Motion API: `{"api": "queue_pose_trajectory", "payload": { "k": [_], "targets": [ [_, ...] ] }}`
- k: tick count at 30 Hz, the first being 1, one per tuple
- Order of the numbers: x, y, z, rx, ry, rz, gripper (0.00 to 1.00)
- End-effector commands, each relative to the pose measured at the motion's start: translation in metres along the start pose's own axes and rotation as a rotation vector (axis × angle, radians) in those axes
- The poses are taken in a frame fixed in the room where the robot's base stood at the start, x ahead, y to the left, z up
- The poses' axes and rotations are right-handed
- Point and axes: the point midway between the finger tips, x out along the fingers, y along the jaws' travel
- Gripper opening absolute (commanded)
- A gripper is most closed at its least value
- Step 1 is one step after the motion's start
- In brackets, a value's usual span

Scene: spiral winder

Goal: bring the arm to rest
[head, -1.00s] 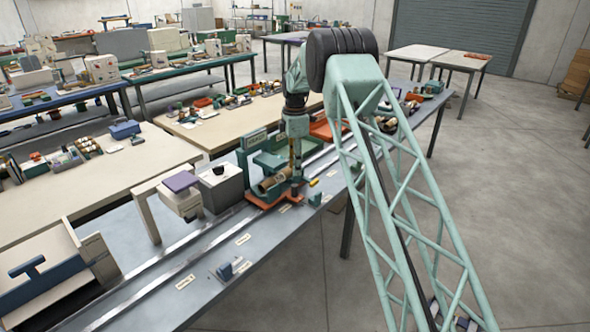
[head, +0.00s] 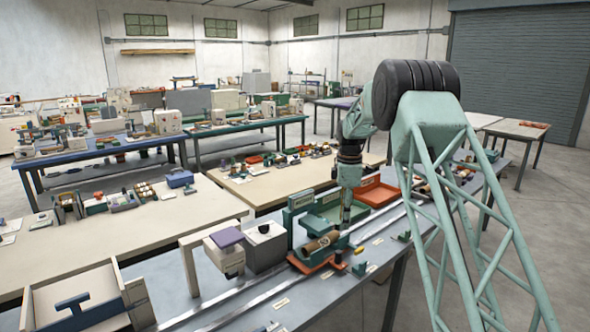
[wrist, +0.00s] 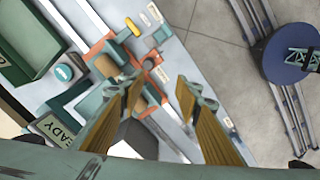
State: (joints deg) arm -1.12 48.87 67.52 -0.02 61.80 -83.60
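My gripper (wrist: 160,88) is open in the wrist view. Its two yellowish fingers are well apart and nothing is between them. In the head view my gripper (head: 347,214) hangs down from my arm beside the winder station, just right of a brown roll (head: 318,244). The roll lies on a teal and orange fixture (head: 312,262). In the wrist view the orange and teal fixture (wrist: 153,62) lies below the fingers. I cannot tell from these views how high the fingertips are above it.
A green tray (head: 328,205) and an orange tray (head: 376,192) stand behind the fixture. A grey box (head: 265,247) stands to its left. Open floor lies right of the bench.

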Motion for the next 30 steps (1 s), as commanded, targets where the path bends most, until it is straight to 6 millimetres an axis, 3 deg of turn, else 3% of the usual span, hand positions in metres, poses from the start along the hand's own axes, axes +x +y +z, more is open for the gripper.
{"api": "queue_pose_trajectory", "payload": {
  "k": [12,30],
  "targets": [
    [-0.074,-0.045,0.007,0.139,0.005,0.031,0.31],
    [-0.163,-0.124,0.018,0.339,0.02,0.071,0.31]
  ]
}}
